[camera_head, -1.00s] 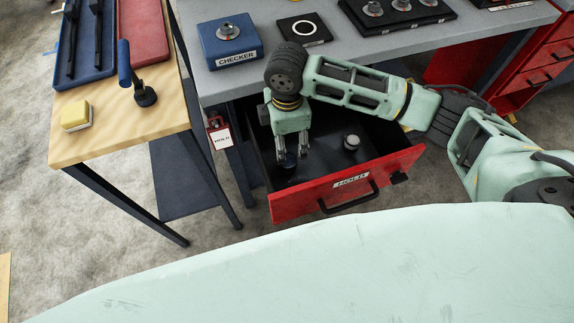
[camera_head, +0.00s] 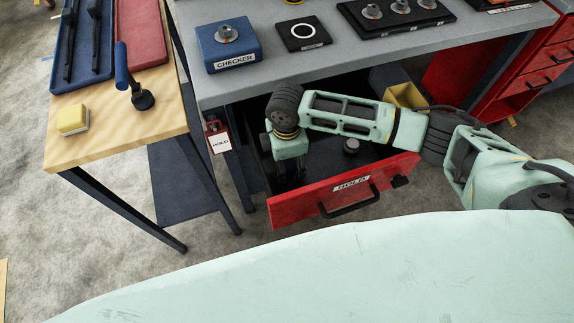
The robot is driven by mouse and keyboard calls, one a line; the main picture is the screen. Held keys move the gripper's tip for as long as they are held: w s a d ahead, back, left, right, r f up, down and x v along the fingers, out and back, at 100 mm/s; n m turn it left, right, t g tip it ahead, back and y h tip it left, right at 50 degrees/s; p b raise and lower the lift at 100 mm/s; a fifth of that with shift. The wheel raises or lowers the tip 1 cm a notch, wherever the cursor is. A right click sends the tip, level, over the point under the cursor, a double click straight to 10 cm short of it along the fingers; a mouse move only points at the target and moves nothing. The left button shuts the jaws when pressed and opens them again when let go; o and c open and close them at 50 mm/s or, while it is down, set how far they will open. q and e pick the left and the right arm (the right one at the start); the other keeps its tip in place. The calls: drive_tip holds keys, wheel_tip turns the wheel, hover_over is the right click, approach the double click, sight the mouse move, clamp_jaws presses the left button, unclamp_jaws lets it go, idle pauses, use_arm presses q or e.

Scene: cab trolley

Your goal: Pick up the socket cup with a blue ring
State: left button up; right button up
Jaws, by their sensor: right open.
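My right gripper (camera_head: 290,178) reaches down into the open red drawer (camera_head: 290,208) marked HOLD, at its left side. It is open, and its fingers are dark and hard to make out against the drawer floor. No blue ring can be made out now; whatever is at or below the fingertips is hidden. My left gripper is not in view.
The grey bench above the drawer holds a blue CHECKER box (camera_head: 232,50) with a cup on it, a black ring pad (camera_head: 303,33) and a black tray (camera_head: 385,26) with cups. A wooden table (camera_head: 110,135) stands left. A yellow bin (camera_head: 405,95) sits behind my arm.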

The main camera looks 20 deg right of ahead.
drive_tip(key=c, duration=1.4)
drive_tip(key=shift+o, duration=0.2)
drive_tip(key=shift+r, duration=0.1)
